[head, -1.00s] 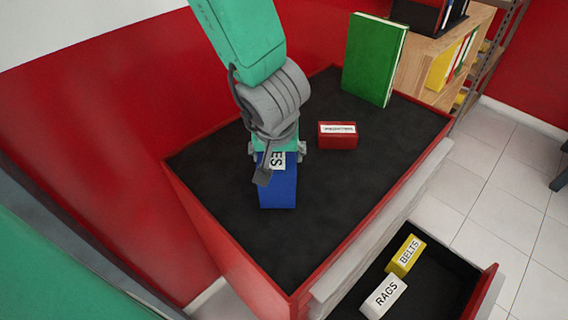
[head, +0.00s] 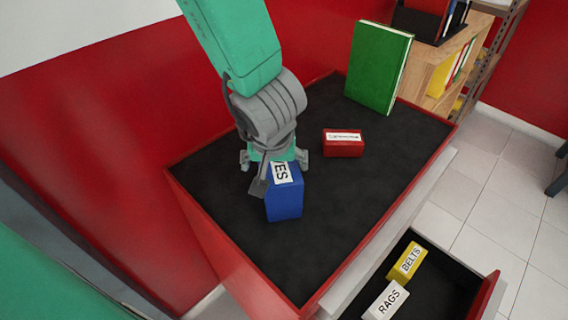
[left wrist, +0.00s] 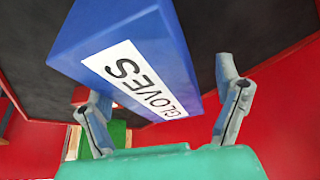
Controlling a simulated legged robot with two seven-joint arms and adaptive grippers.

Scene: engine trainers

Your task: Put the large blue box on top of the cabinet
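The large blue box (head: 285,205), with a white label reading GLOVES in the left wrist view (left wrist: 130,45), stands on the black top of the red cabinet (head: 350,205). My left gripper (head: 273,161) is just behind the box in the head view. Its two fingers (left wrist: 163,115) are spread wide in the left wrist view, with visible gaps between them and the box. The gripper is open and empty. The gripper and wrist hide part of the box's far side. My right gripper is in neither view.
A small red box (head: 343,149) and an upright green binder (head: 378,66) stand on the cabinet top. An open drawer (head: 452,290) at the lower right holds a yellow BELTS box (head: 406,262) and a white RAGS box (head: 385,301). The cabinet top's front is clear.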

